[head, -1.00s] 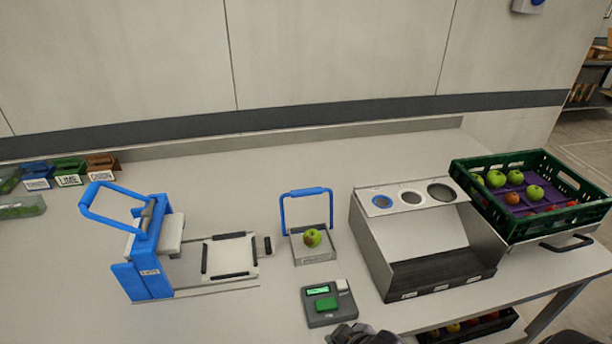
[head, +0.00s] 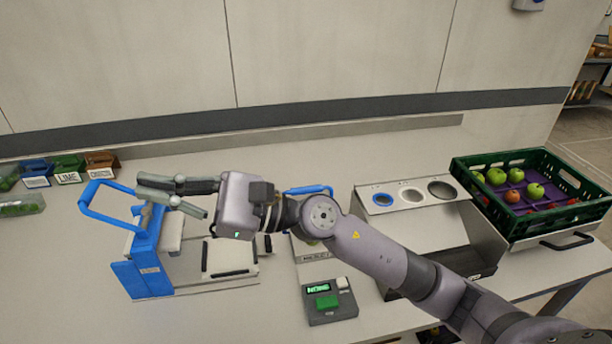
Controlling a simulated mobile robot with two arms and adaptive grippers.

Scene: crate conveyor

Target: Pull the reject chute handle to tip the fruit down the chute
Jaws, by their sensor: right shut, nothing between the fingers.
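The small pale tray (head: 318,258) with a label on its front stands mid-table, partly behind my right arm. Its blue hoop handle (head: 312,188) rises at the back; only the top and right side show. A green apple (head: 309,241) on the tray is almost fully hidden by my arm. My right gripper (head: 139,184) is shut and empty. It is well left of the tray, over the blue press, with its fingertips beside the press's tilted blue lever (head: 97,211). I cannot tell whether they touch it. My left gripper is not in view.
The blue press (head: 139,276) has a white framed plate (head: 225,257) to its right. A grey button box (head: 330,303) stands before the tray. A metal sizing stand (head: 415,215) and green fruit crate (head: 530,226) are at right. Small labelled bins (head: 69,170) stand at back left.

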